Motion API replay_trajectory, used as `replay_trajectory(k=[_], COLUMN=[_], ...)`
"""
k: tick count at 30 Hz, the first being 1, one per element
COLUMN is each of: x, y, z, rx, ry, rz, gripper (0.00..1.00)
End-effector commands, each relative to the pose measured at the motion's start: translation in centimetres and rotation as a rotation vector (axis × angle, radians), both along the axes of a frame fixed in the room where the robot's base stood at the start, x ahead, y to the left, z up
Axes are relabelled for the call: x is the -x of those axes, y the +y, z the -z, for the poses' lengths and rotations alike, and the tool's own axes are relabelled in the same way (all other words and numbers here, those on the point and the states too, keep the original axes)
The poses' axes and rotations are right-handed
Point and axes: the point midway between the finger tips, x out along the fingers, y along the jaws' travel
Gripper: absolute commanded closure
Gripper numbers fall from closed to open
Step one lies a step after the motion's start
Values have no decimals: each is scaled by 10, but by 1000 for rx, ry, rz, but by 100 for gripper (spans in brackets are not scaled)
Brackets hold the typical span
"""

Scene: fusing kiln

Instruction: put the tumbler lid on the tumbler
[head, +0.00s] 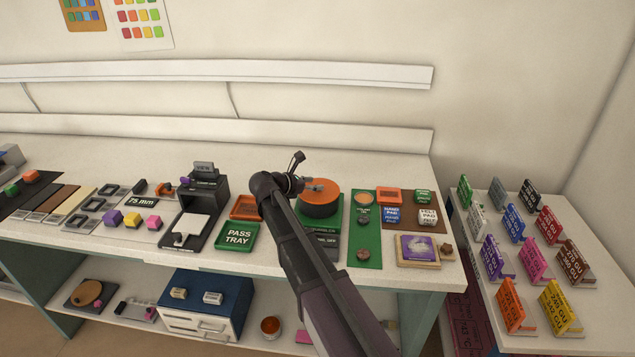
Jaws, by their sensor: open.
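A round dark drum with an orange top (320,197) stands on the bench, right of centre, and looks like the tumbler. I cannot tell whether its orange top is a separate lid. My gripper (311,187) is at the upper left of this orange top, over or beside it, and small in the view. It is open, and I see nothing held in it. I cannot tell whether it touches the top.
The green pass tray (237,250) and a dark device (203,190) stand left of my arm. A green mat (364,255) with small items lies to the right. Labelled coloured plates (537,265) stand on a side table. The bench's back strip is clear.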

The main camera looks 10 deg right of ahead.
Motion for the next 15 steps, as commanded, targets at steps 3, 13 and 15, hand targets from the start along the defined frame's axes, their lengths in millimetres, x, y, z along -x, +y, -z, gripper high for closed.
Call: replay_trajectory(k=[3, 13, 15], x=[9, 32, 35], y=[17, 61, 67], z=[-12, -31, -34], rx=[0, 0, 0], ry=[0, 0, 1], rz=[-3, -1, 0], gripper=[40, 40, 40])
